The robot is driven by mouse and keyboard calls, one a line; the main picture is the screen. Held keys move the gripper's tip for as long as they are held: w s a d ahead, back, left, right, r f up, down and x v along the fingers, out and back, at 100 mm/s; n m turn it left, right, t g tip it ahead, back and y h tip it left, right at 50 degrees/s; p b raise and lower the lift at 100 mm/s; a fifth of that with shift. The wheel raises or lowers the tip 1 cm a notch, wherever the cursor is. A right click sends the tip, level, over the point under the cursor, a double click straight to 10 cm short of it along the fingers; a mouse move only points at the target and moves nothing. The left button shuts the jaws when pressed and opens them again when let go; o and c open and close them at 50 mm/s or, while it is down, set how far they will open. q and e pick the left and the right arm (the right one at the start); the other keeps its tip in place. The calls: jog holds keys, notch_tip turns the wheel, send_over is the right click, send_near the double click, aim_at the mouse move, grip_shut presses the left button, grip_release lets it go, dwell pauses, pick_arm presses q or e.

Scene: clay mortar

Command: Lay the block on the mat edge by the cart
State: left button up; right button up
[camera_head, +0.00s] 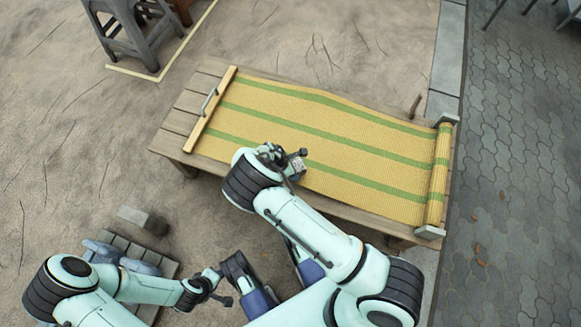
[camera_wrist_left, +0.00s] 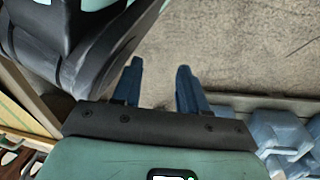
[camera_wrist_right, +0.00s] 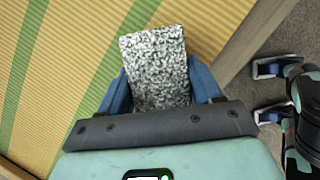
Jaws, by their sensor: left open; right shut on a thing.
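A speckled grey block (camera_wrist_right: 155,60) is held between the blue fingers of my right gripper (camera_wrist_right: 160,85). In the head view the block (camera_head: 298,165) is over the near side of the yellow mat (camera_head: 340,135) with green stripes; I cannot tell whether it touches. The mat covers a low wooden platform (camera_head: 183,130), with a wooden bar along its left end and a roll at its right end. My left gripper (camera_head: 222,286) is open and empty, off the platform's near side; its fingers show apart in its wrist view (camera_wrist_left: 158,75). No clear cart is identifiable.
A grey stool-like frame (camera_head: 140,35) stands at the upper left. A small grey brick (camera_head: 145,220) and a slatted pallet (camera_head: 135,255) with blue-grey lumps lie at the lower left. A short peg (camera_head: 415,105) stands by the mat's far edge. Most of the mat is clear.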

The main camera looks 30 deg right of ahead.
pick_arm(q)
jog(key=shift+s+a+f+g+b, duration=0.1)
jog(key=shift+s+f+g+b, duration=0.1)
jog(key=shift+s+f, duration=0.3)
jog(key=shift+s+a+f+g+b, duration=0.1)
jog(key=shift+s+f+g+b, duration=0.15)
jog(key=shift+s, duration=0.35)
pick_arm(e)
jog(key=shift+f, duration=1.55)
pick_arm(q)
jog(key=shift+s+f, duration=0.1)
jog(key=shift+f, duration=0.05)
pick_arm(e)
jog(key=shift+f, duration=0.2)
jog(key=o, duration=1.4)
pick_arm(q)
jog(key=shift+s, duration=0.1)
pick_arm(e)
jog(key=shift+r, duration=0.2)
pick_arm(q)
jog(key=w+d+r+t+p, duration=0.1)
jog(key=w+r+t+p, duration=0.1)
jog(key=w+r, duration=0.4)
jog(key=shift+w+t+p, duration=0.35)
jog(key=shift+w+p, duration=0.4)
jog(key=shift+p, duration=0.1)
pick_arm(e)
jog(key=v, duration=1.2)
pick_arm(q)
jog(key=shift+s, duration=0.1)
